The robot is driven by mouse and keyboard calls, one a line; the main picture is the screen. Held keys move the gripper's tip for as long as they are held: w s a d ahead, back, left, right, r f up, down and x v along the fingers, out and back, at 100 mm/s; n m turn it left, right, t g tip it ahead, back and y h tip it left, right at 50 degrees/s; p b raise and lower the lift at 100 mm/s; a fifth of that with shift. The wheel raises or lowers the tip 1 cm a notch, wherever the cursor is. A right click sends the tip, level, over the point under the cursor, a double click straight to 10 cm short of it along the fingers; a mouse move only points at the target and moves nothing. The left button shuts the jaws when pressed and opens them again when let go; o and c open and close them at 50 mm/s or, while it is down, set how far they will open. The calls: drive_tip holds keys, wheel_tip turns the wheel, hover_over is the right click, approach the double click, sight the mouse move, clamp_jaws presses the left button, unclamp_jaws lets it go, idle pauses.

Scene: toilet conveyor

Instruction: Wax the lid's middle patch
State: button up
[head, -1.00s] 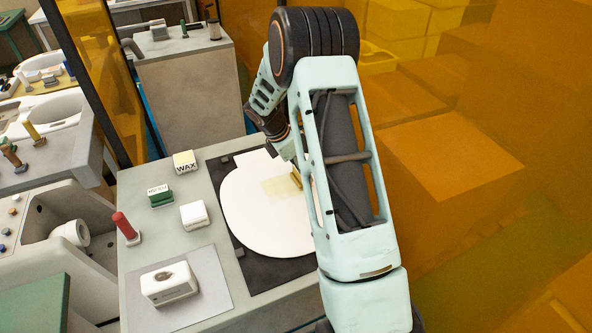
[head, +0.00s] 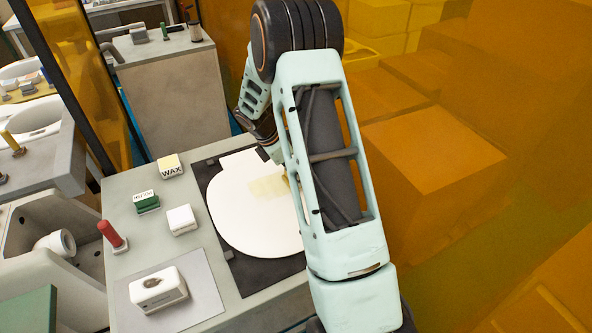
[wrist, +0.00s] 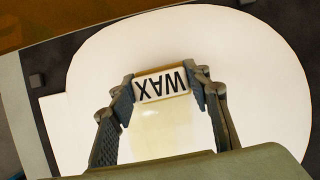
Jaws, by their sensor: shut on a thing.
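The white toilet lid (head: 232,218) lies flat on a dark mat. A pale yellow film covers a patch (head: 268,188) across the lid's middle; it also shows in the wrist view (wrist: 150,135). My gripper (wrist: 163,88) is shut on a block labelled WAX (wrist: 162,84), with a finger at each end. The block is over the lid at the edge of the yellow film; I cannot tell whether it touches the surface. In the head view my arm hides most of the gripper and the lid's right side.
Another WAX block (head: 170,167), a green labelled block (head: 147,202), a white block (head: 181,220) and a red-handled tool (head: 112,236) stand left of the mat. A white box (head: 158,289) sits on a grey pad at the front. Orange panels and boxes stand at right.

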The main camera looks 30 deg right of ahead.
drive_tip(key=shift+s+a+f, duration=0.15)
drive_tip(key=shift+a, duration=1.5)
drive_tip(key=shift+a+r, duration=0.15)
drive_tip(key=shift+a, duration=1.45)
drive_tip(key=shift+a+r, duration=0.1)
drive_tip(key=shift+a, duration=1.5)
drive_tip(key=shift+s+a+f, duration=0.1)
drive_tip(key=shift+a, duration=1.65)
wheel_tip(320, 180, up, 6)
drive_tip(key=p, duration=0.4)
wheel_tip(320, 180, up, 3)
drive_tip(key=shift+r+p, duration=0.1)
drive_tip(key=shift+p, duration=0.75)
